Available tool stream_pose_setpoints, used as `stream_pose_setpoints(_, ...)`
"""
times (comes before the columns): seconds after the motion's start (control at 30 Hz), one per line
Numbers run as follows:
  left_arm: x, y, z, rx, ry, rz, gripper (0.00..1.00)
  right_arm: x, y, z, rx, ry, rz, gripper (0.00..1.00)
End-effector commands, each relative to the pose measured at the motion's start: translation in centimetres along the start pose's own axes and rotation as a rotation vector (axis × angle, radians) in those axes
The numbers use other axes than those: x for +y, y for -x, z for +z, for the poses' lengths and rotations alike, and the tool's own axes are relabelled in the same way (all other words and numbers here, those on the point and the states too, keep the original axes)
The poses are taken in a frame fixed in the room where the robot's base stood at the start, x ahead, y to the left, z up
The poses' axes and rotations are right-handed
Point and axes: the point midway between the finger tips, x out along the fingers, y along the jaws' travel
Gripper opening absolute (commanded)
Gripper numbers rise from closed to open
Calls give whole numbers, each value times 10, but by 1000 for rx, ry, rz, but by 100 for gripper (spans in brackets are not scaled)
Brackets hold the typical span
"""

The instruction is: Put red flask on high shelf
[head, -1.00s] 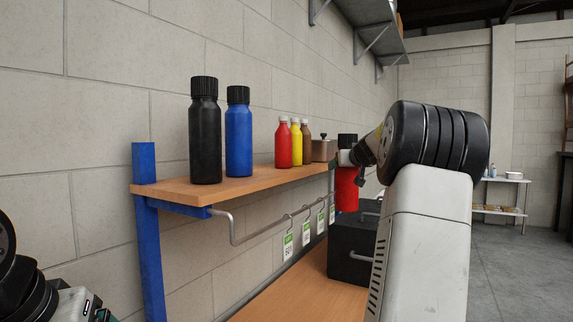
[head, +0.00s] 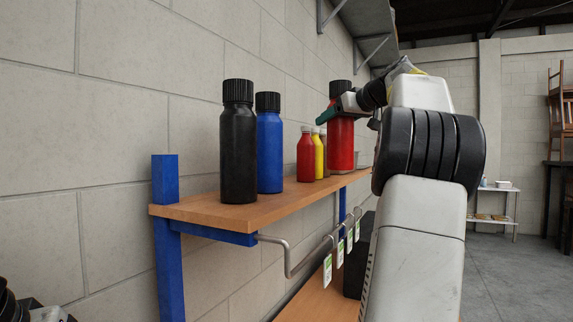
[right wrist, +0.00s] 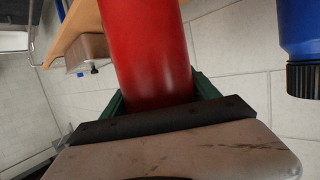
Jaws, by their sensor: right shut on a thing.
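The red flask (head: 342,146) has a black cap and hangs upright in my right gripper (head: 338,113), which is shut around its upper body. In the right wrist view, the red body (right wrist: 148,55) fills the space between the green fingers. The flask is at the far part of the wooden high shelf (head: 245,214), with its base about level with the board. I cannot tell whether it touches the wood. My left gripper is out of view; only a bit of my left arm shows at the lower left.
A black flask (head: 238,150) and a blue flask (head: 269,150) stand on the near part of the shelf. A small red bottle (head: 305,158) and a yellow bottle (head: 319,155) stand close left of the held flask. A rail with tags (head: 327,270) hangs below the front edge.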

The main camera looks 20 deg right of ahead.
Motion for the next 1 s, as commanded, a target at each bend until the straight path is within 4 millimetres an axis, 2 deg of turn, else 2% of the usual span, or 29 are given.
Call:
stream_pose_setpoints(0.4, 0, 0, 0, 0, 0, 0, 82, -83, -68, -12, 3, 5, -7, 9)
stream_pose_setpoints(0.53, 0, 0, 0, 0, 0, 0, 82, -104, -86, -15, 3, 4, -5, 9)
stream_pose_setpoints(0.77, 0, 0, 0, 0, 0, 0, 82, -117, -98, -15, 3, 2, -1, 9)
stream_pose_setpoints(1.0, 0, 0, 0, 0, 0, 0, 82, -116, -106, 12, 2, 0, 1, 9)
